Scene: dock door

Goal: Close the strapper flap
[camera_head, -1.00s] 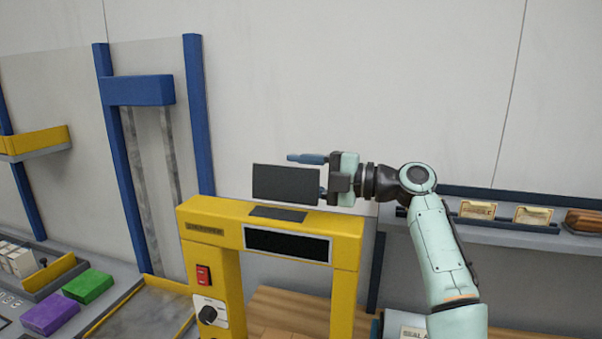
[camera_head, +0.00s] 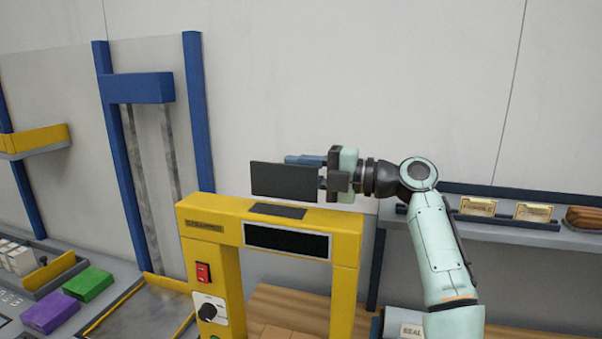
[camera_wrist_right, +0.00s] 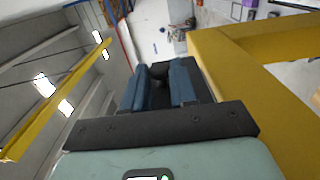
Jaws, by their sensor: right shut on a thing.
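The strapper (camera_head: 204,212) is a yellow frame with a dark window in its front. Its flap (camera_head: 284,181) is a dark grey plate standing raised above the top bar, beside a dark slot plate (camera_head: 277,211). My right gripper (camera_head: 308,171) reaches in from the right, shut on the flap's right side. One blue finger shows behind the flap's top edge; the other is largely hidden. In the right wrist view, a dark piece (camera_wrist_right: 158,74) shows between the blue fingers. My left gripper is not in view.
A red switch (camera_head: 203,272) and black knob (camera_head: 208,312) are on the strapper's left post. A shelf (camera_head: 505,233) with labelled items is at the right. Blue wall posts (camera_head: 198,110) stand at the left. Green (camera_head: 88,284) and purple (camera_head: 50,313) blocks lie lower left.

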